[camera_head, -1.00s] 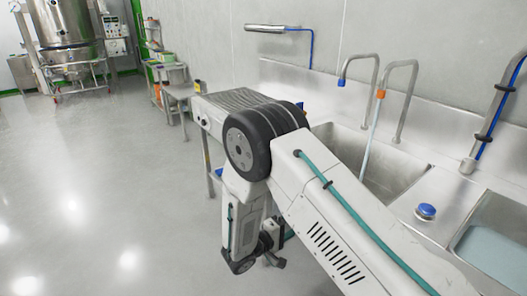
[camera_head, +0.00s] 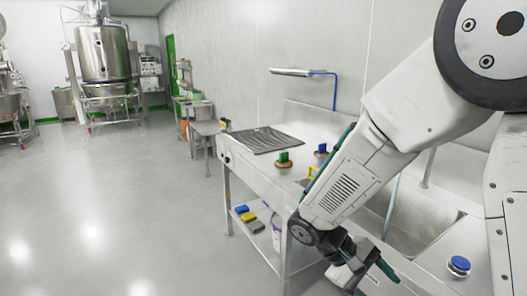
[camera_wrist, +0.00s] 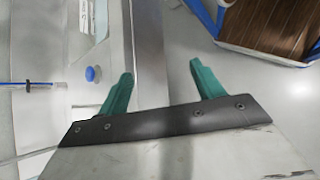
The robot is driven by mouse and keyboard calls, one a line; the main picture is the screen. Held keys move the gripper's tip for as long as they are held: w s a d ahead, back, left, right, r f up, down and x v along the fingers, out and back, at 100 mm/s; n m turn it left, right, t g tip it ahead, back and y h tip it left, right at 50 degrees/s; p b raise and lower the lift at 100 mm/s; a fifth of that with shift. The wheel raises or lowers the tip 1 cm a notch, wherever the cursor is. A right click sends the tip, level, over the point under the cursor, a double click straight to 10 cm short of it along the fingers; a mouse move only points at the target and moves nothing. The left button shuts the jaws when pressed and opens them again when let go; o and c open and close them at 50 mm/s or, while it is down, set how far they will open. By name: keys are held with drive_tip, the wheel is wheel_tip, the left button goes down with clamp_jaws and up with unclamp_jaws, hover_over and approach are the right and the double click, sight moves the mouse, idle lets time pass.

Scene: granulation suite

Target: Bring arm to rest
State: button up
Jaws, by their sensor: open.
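My gripper (camera_head: 372,281) hangs at the low end of my arm, in front of the steel sink counter (camera_head: 262,178) and near its front edge. Its two teal fingers also show in the wrist view (camera_wrist: 161,75), spread apart with nothing between them. My arm comes in from the right of the head view and slopes down to the left, hiding part of the sink behind it. The gripper is open and empty.
Green-topped (camera_head: 284,158) and blue-topped (camera_head: 321,150) items stand on the counter, with a blue knob (camera_head: 459,264) at right. Coloured blocks (camera_head: 250,219) lie on the shelf below. A brown slatted thing with blue edges (camera_wrist: 272,22) is in the wrist view. Floor at left is clear.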

drive_tip(key=s+d+r+m+t+y, duration=0.2)
drive_tip(key=s+r+m+t+y, duration=0.3)
drive_tip(key=s+r+y, duration=0.4)
drive_tip(key=s+r, duration=0.5)
drive_tip(key=r, duration=0.1)
drive_tip(key=shift+s+d+r+t, duration=0.25)
drive_tip(key=shift+s+t, duration=0.05)
drive_tip(key=shift+t, duration=0.1)
